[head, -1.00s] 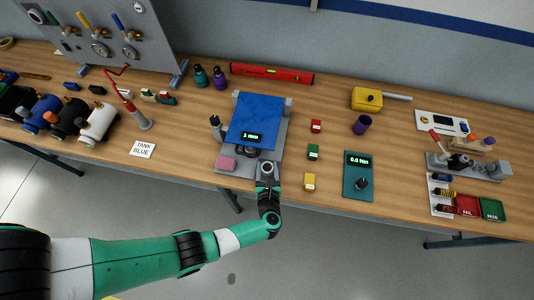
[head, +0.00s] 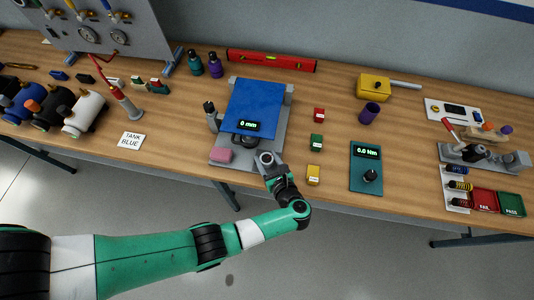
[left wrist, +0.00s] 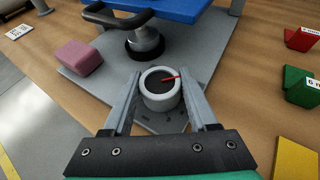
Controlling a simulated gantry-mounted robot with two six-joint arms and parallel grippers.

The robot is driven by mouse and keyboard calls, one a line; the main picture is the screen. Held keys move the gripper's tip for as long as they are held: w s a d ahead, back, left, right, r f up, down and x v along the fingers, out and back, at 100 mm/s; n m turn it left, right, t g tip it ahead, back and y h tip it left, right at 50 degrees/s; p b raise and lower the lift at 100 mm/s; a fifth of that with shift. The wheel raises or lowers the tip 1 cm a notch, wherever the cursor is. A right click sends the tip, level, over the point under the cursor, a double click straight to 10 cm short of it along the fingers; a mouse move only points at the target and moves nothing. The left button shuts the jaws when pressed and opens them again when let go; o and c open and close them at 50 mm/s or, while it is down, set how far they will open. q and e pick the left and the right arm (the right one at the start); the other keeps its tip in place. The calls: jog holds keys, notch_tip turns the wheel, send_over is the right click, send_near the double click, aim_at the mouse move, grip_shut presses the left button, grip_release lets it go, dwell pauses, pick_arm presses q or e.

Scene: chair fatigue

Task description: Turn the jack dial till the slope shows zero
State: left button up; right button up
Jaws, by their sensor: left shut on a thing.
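The jack stand is a grey plate (head: 225,141) with a tilted-looking blue top (head: 256,103); its small display (head: 249,126) reads 0 mm. The dial is a white round knob with a dark face and red pointer (left wrist: 161,88), at the plate's near corner. My left gripper (head: 267,160) is at that corner, and its two fingers (left wrist: 160,100) are shut on the dial from both sides. In the head view the gripper mostly hides the dial. My right gripper is not in view.
A pink block (head: 218,155) lies on the plate's left. Red, green and yellow blocks (head: 314,174) and a teal meter reading 0.0 Nm (head: 366,168) stand to the right.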

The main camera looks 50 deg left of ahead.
pick_arm(q)
jog(key=shift+r, duration=0.1)
jog(key=o, duration=1.4)
jog(key=v, duration=1.1)
jog(key=shift+s+d+r, duration=0.1)
jog(key=shift+d, duration=0.15)
